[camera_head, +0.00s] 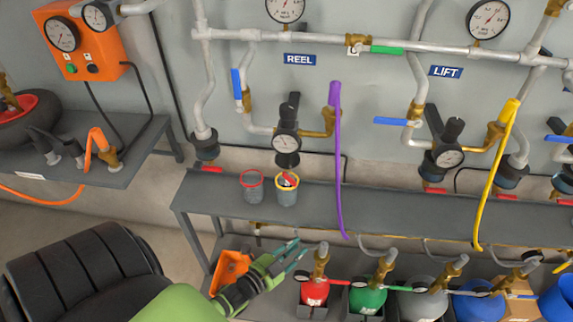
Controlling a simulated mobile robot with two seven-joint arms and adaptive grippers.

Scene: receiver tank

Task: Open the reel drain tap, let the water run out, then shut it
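The REEL sign (300,59) hangs on the wall above a black regulator with a round gauge (286,143). A small red lever (290,180) shows under that regulator, at the mouth of a yellow-rimmed grey cup (287,193). Another red lever (207,168) sits under the black fitting at the foot of the pipe to the left. I cannot tell which lever is the reel drain tap, nor whether water runs. My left gripper (296,252) is open and empty, with teal fingers apart, in front of the bench below the cups. My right gripper is out of view.
A red-rimmed cup (252,187) stands beside the yellow-rimmed one on the grey bench (225,196). A purple hose (338,170) hangs to their right. Red (315,291) and green (367,298) bottles with brass valves stand on the lower shelf, close right of my gripper.

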